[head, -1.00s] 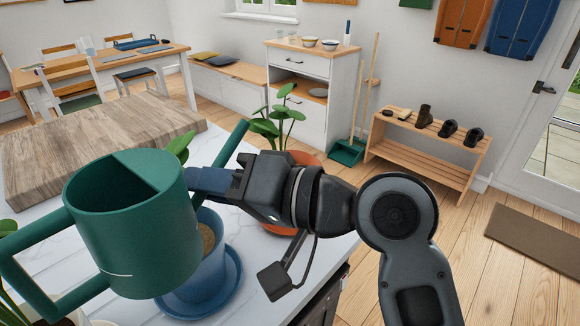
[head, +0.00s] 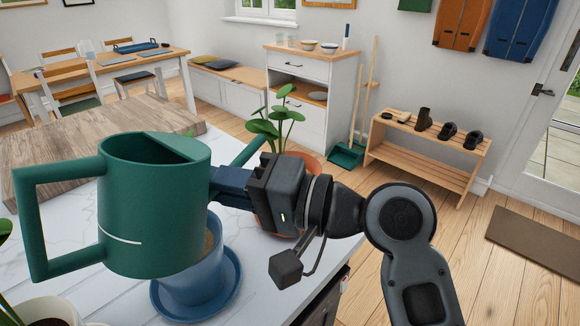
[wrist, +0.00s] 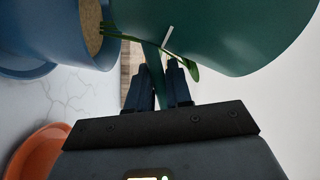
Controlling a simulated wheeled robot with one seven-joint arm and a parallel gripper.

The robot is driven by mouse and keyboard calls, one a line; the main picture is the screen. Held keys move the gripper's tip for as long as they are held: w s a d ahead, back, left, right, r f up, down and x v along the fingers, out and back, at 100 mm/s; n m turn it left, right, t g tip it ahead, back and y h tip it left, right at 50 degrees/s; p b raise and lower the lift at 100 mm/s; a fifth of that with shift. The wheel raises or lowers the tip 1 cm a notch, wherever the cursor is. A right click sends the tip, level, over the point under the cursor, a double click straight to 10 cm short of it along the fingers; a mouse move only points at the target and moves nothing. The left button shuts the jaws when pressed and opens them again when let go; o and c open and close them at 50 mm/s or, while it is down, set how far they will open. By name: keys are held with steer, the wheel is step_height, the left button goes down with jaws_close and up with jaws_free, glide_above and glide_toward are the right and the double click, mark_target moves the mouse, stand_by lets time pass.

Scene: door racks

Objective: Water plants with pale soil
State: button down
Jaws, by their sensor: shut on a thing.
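A green watering can (head: 150,215) hangs in front of and partly over a blue pot (head: 190,285) on a blue saucer (head: 228,295). My gripper (head: 222,185) is shut on the can at its right side; in the wrist view the fingers (wrist: 158,88) close near the green can (wrist: 220,35). The can is close to upright, its spout passing behind my gripper. Pale tan soil (wrist: 91,22) shows in the blue pot (wrist: 60,30). A leafy plant stands in a terracotta pot (head: 312,160) to the right, its soil hidden. A white pot (head: 48,312) with dark soil is at lower left.
A wooden board (head: 60,150) lies on the white marbled counter (head: 120,310) behind the can. A shoe rack (head: 425,160), a cabinet (head: 300,90) and a dining table (head: 110,65) stand farther off. Open wooden floor lies to the right.

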mark_target(199, 154)
steer(key=shift+w+d+f+m+b, duration=0.25)
steer(key=shift+w+f+m+b, duration=0.15)
steer(key=shift+f+m+b, duration=0.15)
stand_by(2.1)
steer(key=shift+s+r, duration=0.1)
steer(key=s+r+n+p, duration=0.1)
steer(key=n, duration=0.1)
steer(key=s+a+r+n+p, duration=0.1)
steer(key=shift+s+a+r+n+h, duration=0.1)
steer(key=shift+a+r+n+h, duration=0.1)
steer(key=shift+n+h, duration=0.2)
steer(key=shift+f, duration=0.25)
steer(key=shift+a+r+n+h, duration=0.1)
steer(key=shift+r+n+h, duration=0.2)
steer(key=shift+r+n, duration=0.2)
step_height(199, 154, up, 6)
steer(key=p, duration=0.6)
steer(key=shift+f, duration=0.15)
